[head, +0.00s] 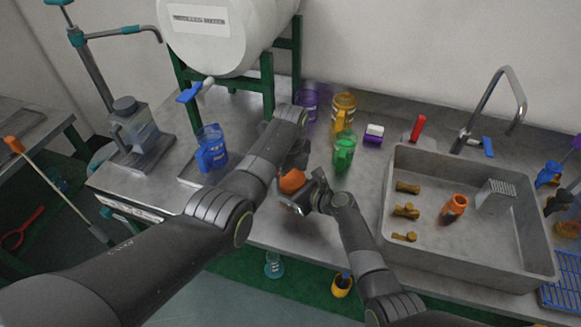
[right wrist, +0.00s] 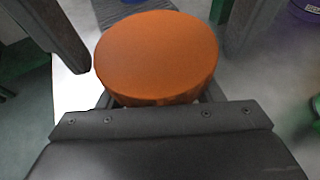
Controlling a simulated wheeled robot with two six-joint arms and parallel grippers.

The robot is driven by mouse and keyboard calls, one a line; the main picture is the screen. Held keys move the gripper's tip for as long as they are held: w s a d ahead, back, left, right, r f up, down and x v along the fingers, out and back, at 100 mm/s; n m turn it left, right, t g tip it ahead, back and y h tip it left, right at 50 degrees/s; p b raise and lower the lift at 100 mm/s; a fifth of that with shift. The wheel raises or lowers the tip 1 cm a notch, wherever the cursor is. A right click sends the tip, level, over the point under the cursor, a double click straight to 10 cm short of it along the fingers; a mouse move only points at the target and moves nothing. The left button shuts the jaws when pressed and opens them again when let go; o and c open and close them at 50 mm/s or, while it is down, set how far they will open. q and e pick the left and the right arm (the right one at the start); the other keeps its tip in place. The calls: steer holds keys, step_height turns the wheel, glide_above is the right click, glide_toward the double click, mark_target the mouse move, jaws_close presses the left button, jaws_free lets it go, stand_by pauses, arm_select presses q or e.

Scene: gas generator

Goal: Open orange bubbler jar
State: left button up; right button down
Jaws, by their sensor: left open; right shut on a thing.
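The orange bubbler jar (head: 291,181) is at the front edge of the bench in the head view, between my two grippers. In the right wrist view its round, flat orange top (right wrist: 157,55) faces the camera. My right gripper (head: 305,195) is shut on the jar from the right and front. My left gripper (head: 297,155) is open, just behind and above the jar, partly hidden by its own arm. In the right wrist view, dark fingers stand apart on both sides of the orange top. Most of the jar's body is hidden.
Blue (head: 211,150), green (head: 343,152), yellow (head: 342,112) and purple (head: 308,105) jars stand on the bench. A sink (head: 470,255) at right holds brown fittings (head: 405,211) and an orange cup (head: 453,208). A white tank (head: 225,35) stands behind.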

arm_select(q)
steer(key=c, duration=1.1)
steer(key=n, duration=0.6)
steer(key=shift+n, duration=0.4)
steer(key=o, duration=1.1)
steer(key=shift+c, duration=0.2)
steer(key=shift+o, duration=0.2)
steer(key=shift+r, duration=2.25)
step_height(320, 180, up, 3)
steer(key=m, duration=0.6)
steer(key=shift+r+m, duration=0.15)
steer(key=shift+m, duration=0.15)
steer(key=shift+f, duration=3.95)
